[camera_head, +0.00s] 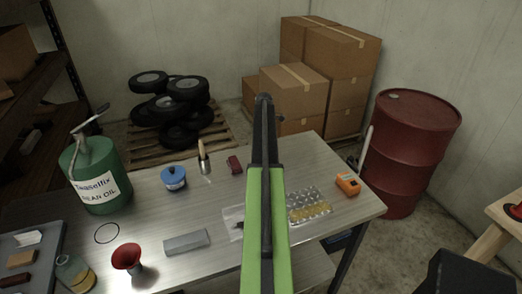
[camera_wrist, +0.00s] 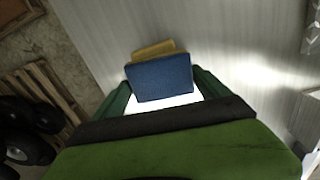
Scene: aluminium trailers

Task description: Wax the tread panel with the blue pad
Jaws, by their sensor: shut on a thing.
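My gripper (camera_wrist: 163,84) is shut on the blue pad (camera_wrist: 160,76), which sits between its two green fingers in the wrist view. A yellow layer or piece (camera_wrist: 153,49) shows along the pad's far edge. Below is a pale, streaked metal surface (camera_wrist: 245,45) with a bright glare; I cannot tell whether the pad touches it. In the head view my own arm hides the gripper and the pad.
Tyres, boxes and a red drum (camera_head: 404,150) stand behind.

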